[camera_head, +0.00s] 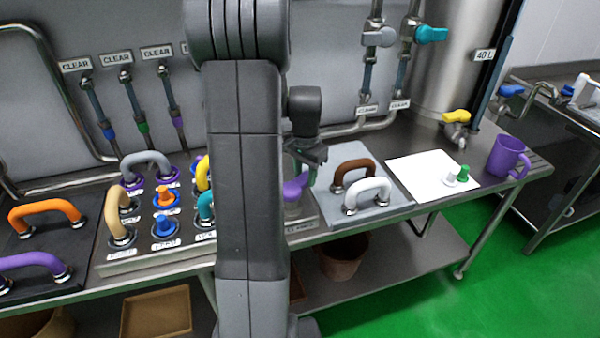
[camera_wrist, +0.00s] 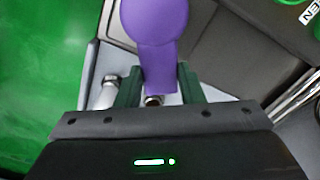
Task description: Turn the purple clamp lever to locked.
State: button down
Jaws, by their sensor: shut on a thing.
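The purple clamp lever (camera_head: 296,188) stands at the right end of the metal fixture plate, just right of my arm in the head view. Part of it is hidden behind my arm. In the wrist view the lever (camera_wrist: 158,40) shows as a wide rounded purple end with a narrower part running down between my fingers. My gripper (camera_head: 312,168) points down over it. In the wrist view my gripper (camera_wrist: 160,84) has a dark green finger on each side of the lever and is shut on it. The lever's lock markings are not readable.
A grey board (camera_head: 385,205) with a brown handle (camera_head: 353,170) and a white handle (camera_head: 367,192) lies right of the lever. Farther right are a white sheet (camera_head: 415,172) and a purple mug (camera_head: 506,156).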

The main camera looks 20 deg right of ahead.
jog(key=m, duration=0.1)
jog(key=s+m, duration=0.1)
jog(key=m, duration=0.1)
jog(key=shift+s+d, duration=0.3)
jog(key=shift+d, duration=0.1)
jog(key=shift+s+d+m+b, duration=0.1)
jog(key=shift+s+m+b, duration=0.4)
jog(key=shift+m, duration=1)
jog(key=shift+s, duration=0.15)
jog(key=c, duration=1)
grip_release()
jog(key=shift+o, duration=0.2)
notch_tip(320, 180, up, 14)
jog(key=shift+f, duration=0.2)
